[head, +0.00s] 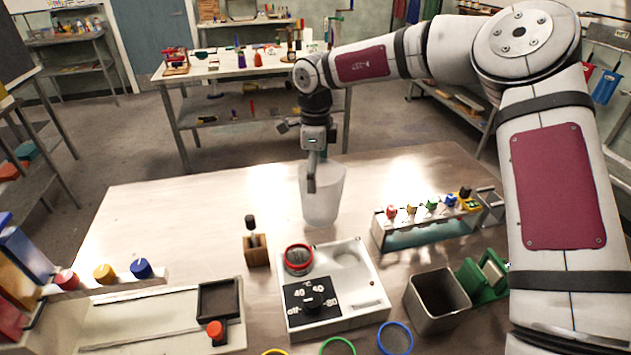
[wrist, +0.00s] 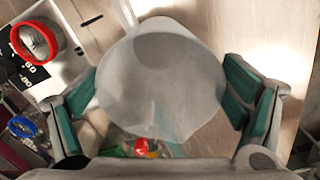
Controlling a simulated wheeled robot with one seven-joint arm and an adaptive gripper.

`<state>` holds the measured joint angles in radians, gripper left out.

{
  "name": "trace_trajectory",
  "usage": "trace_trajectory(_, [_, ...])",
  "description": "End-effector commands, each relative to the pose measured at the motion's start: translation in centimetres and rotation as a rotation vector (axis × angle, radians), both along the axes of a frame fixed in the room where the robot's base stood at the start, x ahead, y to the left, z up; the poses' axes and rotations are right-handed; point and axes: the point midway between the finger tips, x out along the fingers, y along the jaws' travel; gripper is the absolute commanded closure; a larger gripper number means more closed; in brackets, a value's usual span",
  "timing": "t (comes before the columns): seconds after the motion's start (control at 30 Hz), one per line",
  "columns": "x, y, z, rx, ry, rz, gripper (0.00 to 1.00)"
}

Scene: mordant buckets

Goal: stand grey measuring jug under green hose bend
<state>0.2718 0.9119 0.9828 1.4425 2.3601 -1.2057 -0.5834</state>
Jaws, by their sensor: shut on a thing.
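The grey measuring jug (head: 324,198) is pale and translucent, and looks upright over the middle of the table in the head view. My gripper (head: 312,180) comes down onto it from above. In the wrist view the jug (wrist: 160,85) fills the space between the two teal finger pads, its open mouth facing the camera, its handle at the top. I cannot tell whether its base touches the table. A green loop (head: 338,344), which looks like the green hose bend, shows at the lower edge of the head view, partly cut off. The jug is well behind it.
A control box (head: 335,290) with a dial and a red-rimmed round piece (head: 298,259) lies between jug and green loop. A blue loop (head: 395,338) and yellow loop (head: 275,352) flank the green one. A bottle rack (head: 425,230) and square grey bin (head: 437,295) stand right. Table left of the jug is clear.

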Motion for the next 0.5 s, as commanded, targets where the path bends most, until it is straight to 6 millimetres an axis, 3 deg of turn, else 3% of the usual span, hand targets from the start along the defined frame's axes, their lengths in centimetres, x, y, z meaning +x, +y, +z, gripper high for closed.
trace_trajectory(0.2, [-0.1,0.0,-2.6,0.000,0.001,0.000,0.55])
trace_trajectory(0.5, [0.0,0.0,-2.8,0.000,0.001,0.000,0.55])
